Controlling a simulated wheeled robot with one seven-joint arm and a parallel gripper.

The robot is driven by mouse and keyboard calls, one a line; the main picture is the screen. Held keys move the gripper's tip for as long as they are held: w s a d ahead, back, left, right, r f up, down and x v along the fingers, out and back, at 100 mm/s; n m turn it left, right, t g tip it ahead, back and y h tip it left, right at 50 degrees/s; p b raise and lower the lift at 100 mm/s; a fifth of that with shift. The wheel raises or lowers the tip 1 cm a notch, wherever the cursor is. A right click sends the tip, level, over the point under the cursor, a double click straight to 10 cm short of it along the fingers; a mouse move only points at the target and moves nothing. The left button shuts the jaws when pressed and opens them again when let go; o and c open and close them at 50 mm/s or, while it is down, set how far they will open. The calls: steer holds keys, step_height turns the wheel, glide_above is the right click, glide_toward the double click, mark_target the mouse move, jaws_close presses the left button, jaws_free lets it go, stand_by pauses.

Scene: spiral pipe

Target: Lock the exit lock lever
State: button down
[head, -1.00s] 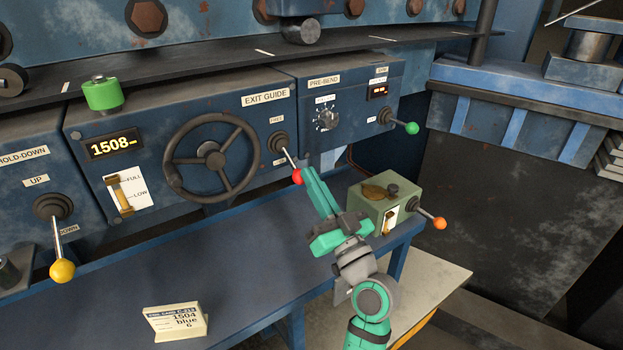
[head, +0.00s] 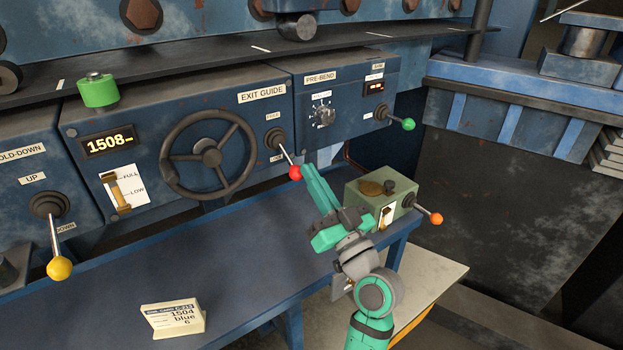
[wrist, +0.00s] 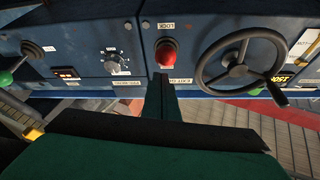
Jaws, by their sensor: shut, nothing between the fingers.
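The exit lock lever, with a red ball knob (head: 295,173) on a metal rod, angles down and to the right from its dark round mount (head: 276,138) on the exit guide panel. A label above the mount is too small to read in the head view. In the wrist view the red knob (wrist: 166,52) sits just beyond my fingertips, with a "LOCK" label above it. My gripper (head: 309,170) is shut and empty, its fingertips close beside the knob on the right. I cannot tell whether they touch it. The fingers also show in the wrist view (wrist: 160,85).
The handwheel (head: 209,154) is left of the lever. The pre-bend panel with its green-knobbed lever (head: 408,124) is to the right. A green box (head: 372,203) with an orange-knobbed lever (head: 435,219) stands near my gripper. A card (head: 173,319) stands on the blue bench (head: 240,265).

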steer(key=s+d+f, duration=0.4)
steer(key=s+f, duration=0.2)
stand_by(0.5)
steer(key=shift+w, duration=0.1)
steer(key=shift+a, duration=0.1)
steer(key=s+f+m+g+h, duration=0.1)
steer(key=s+f+m+h, duration=0.35)
steer(key=f, duration=0.85)
steer(key=s+f+m+g+h, duration=0.15)
steer(key=s+f+h, duration=0.55)
steer(key=f, duration=0.7)
steer(key=s+f+g+h, duration=0.1)
steer(key=s+f, duration=0.4)
steer(key=s, duration=0.8)
steer(key=s+a+n, duration=0.1)
steer(key=s+a, duration=0.1)
steer(key=s, duration=0.5)
steer(key=s+a+r+n, duration=0.1)
steer(key=s+a, duration=0.1)
steer(key=s, duration=0.5)
steer(key=shift+r+g+y, duration=0.3)
steer(key=shift+g+y, duration=0.05)
steer(key=shift+g, duration=0.1)
